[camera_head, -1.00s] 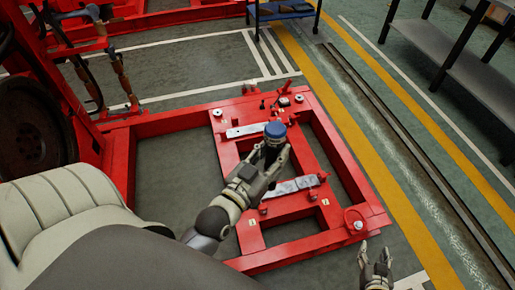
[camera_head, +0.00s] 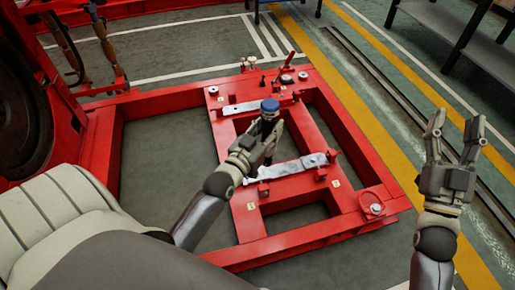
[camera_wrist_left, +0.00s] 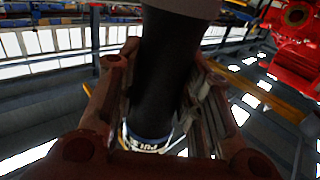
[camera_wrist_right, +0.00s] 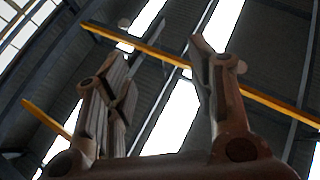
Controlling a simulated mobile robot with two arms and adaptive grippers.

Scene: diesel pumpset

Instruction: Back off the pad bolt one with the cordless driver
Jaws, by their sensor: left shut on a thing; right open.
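The cordless driver (camera_head: 270,106), dark with a blue end, is upright in my left gripper (camera_head: 267,136) above the red base frame (camera_head: 268,243). The left wrist view shows its black body (camera_wrist_left: 165,70) between the fingers. Its lower end is hard to make out in the head view. A silver pad strip (camera_head: 290,170) with red blocks and bolts (camera_head: 263,188) lies below and right of the driver; another strip (camera_head: 243,108) lies behind it. Small number tags are too small to tell which bolt is one. My right gripper (camera_head: 457,132) is open and empty, raised at the right.
A red upright structure with a dark wheel (camera_head: 22,110) stands at the left. A tool with a red handle (camera_head: 288,60) stands at the frame's far end. A grey shelf (camera_head: 450,40) is at the upper right. Floor right of the frame is clear.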

